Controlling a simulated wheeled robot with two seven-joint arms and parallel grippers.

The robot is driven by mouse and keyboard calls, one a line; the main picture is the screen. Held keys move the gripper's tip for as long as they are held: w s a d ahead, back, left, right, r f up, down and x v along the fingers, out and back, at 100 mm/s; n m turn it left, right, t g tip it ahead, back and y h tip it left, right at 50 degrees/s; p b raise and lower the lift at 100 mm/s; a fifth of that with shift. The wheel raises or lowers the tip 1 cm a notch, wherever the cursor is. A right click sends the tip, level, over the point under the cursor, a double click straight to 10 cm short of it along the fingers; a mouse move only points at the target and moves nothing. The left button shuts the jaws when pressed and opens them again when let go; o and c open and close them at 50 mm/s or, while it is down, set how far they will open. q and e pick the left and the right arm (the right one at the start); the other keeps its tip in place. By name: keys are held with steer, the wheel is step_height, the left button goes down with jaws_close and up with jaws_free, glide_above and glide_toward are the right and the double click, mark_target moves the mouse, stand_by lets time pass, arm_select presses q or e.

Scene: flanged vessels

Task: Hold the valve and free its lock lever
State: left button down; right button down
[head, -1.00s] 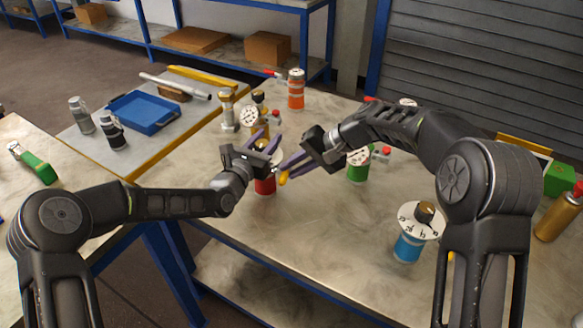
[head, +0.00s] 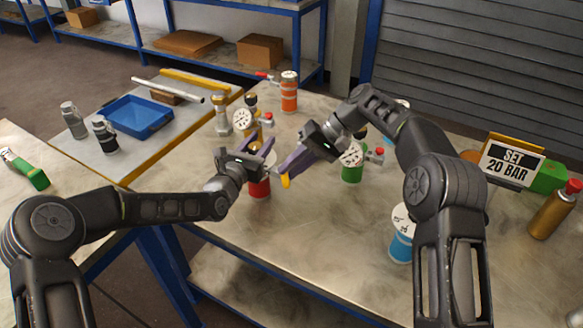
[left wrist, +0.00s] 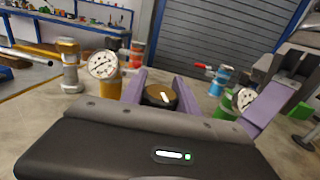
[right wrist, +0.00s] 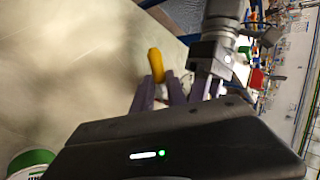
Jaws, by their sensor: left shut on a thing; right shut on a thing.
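The red valve body (head: 260,189) stands on the table, partly covered by my left gripper (head: 266,152). In the left wrist view its dark round knob (left wrist: 160,95) sits between my left fingers, which are shut on the valve. The yellow lever (head: 285,181) shows at the tips of my right gripper (head: 285,172), just right of the red body. In the right wrist view the yellow lever (right wrist: 156,65) stands out from between the right fingertips, which are shut on it. The lever's joint with the valve is hidden.
A green vessel (head: 351,174) stands close to the right, a blue one (head: 401,249) nearer me. An orange vessel (head: 289,92) and a brass one with a gauge (head: 242,121) stand behind. A "SET 20 BAR" sign (head: 511,164) is at right. The table's front middle is clear.

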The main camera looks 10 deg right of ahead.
steer(key=c, duration=1.3)
jaws_free()
steer(key=shift+s+a+m, duration=0.1)
steer(key=shift+a+m, duration=0.05)
steer(key=shift+m, duration=0.15)
